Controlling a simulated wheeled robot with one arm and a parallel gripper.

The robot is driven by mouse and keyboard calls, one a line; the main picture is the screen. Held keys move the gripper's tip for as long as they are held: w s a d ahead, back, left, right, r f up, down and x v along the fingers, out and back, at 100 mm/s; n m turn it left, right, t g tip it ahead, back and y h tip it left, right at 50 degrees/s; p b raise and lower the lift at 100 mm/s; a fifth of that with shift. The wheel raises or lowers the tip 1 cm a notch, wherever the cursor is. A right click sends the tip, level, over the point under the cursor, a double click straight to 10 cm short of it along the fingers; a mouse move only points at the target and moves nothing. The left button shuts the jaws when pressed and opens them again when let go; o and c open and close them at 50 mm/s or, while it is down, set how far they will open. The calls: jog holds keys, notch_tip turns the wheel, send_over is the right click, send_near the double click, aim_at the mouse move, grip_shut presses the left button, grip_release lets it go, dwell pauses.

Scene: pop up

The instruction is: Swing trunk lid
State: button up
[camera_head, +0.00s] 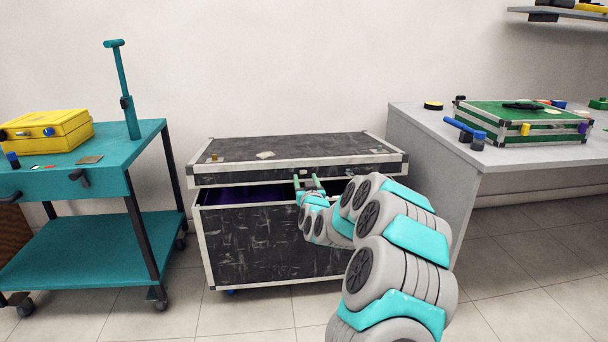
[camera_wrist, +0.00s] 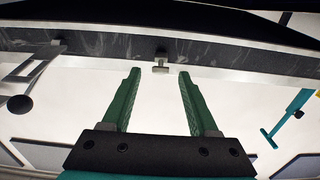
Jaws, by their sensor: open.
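The black trunk (camera_head: 250,243) with pale metal edging stands on the floor against the wall. Its lid (camera_head: 325,145) is slightly raised, and a dark gap with purple lining shows below it at the left. My gripper (camera_head: 308,184) is at the front edge of the lid, near its middle. In the wrist view, my gripper (camera_wrist: 158,80) has its two green fingers apart with nothing between them. A small metal latch (camera_wrist: 160,64) on the lid's edge (camera_wrist: 225,55) lies just beyond the fingertips. Whether the fingers touch the lid cannot be told. My arm hides the trunk's right front.
A teal cart (camera_head: 75,250) with a yellow case (camera_head: 48,132) stands to the left. A grey table (camera_head: 425,140) with a green case (camera_head: 525,122) stands to the right. The wall is behind the trunk. Tiled floor is clear in front.

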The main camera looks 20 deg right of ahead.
jog(key=shift+x, duration=2.35)
grip_shut()
